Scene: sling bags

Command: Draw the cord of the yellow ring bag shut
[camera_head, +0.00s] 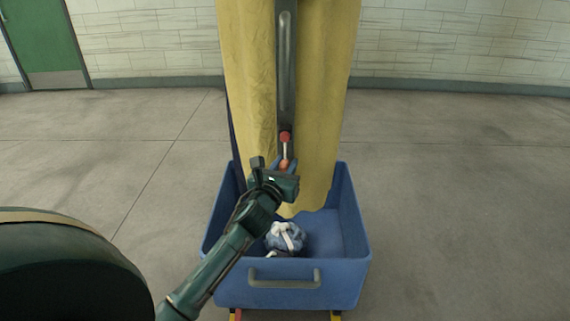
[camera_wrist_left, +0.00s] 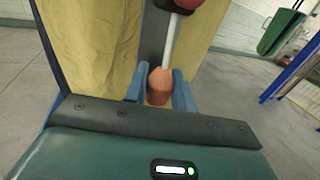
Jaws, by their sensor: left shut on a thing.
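The tall yellow bag (camera_head: 245,90) hangs over the blue cart in the head view, its cloth split by a dark grey upright strip (camera_head: 286,60). A red ball (camera_head: 285,136) sits low on the strip. A short white cord (camera_wrist_left: 170,42) runs from it to an orange bead (camera_wrist_left: 160,86). My left gripper (camera_head: 287,167) is shut on the orange bead, with its blue fingers on either side of it in the left wrist view. Whether the bag's mouth is open cannot be seen. My right gripper is not in view.
A blue cart (camera_head: 285,296) stands below, holding a blue and white bundle (camera_head: 285,237) near its front. The bag's lower edge hangs inside the cart. A green door (camera_head: 45,40) is at the back left.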

